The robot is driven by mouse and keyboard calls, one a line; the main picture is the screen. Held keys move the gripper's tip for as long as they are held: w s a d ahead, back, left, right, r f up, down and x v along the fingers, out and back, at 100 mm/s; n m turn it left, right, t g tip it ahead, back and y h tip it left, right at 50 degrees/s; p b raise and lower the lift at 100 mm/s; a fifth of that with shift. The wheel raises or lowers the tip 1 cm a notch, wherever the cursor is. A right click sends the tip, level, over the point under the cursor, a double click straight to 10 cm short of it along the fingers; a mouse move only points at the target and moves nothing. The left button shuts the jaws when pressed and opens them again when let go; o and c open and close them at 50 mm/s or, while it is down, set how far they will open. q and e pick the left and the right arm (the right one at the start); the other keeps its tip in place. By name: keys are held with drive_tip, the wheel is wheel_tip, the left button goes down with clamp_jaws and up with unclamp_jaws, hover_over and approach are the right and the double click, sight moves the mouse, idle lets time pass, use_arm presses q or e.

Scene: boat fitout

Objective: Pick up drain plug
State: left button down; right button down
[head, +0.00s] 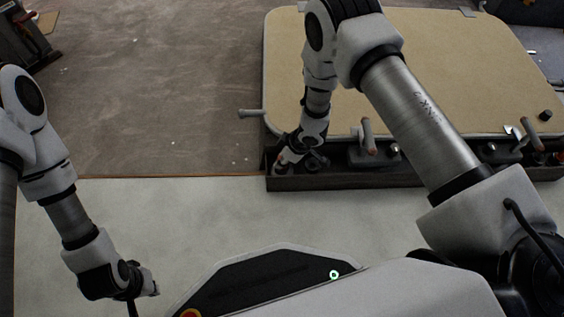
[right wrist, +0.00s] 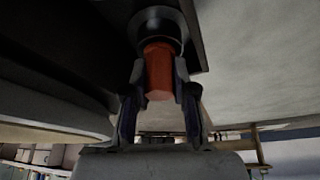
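The drain plug shows in the right wrist view as an orange-red cylinder (right wrist: 158,72) with a dark round part (right wrist: 158,25) at its far end. My right gripper (right wrist: 160,80) has a finger on each side of the orange-red part, and both fingers appear to touch it. In the head view my right gripper (head: 284,163) is low at the left end of the dark tray (head: 330,184), with a small orange spot beside it. The plug is mostly hidden there. My left gripper (head: 148,286) hangs at the lower left over the pale floor, away from the tray; its fingers are not clear.
A tan-topped hatch or bench (head: 430,70) stands behind the tray. Several small fittings lie at the tray's right. The brown floor (head: 160,90) on the left is mostly clear.

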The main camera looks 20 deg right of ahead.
drive_tip(key=shift+r, duration=0.1)
wheel_tip(320, 180, up, 28)
drive_tip(key=p, duration=1.6)
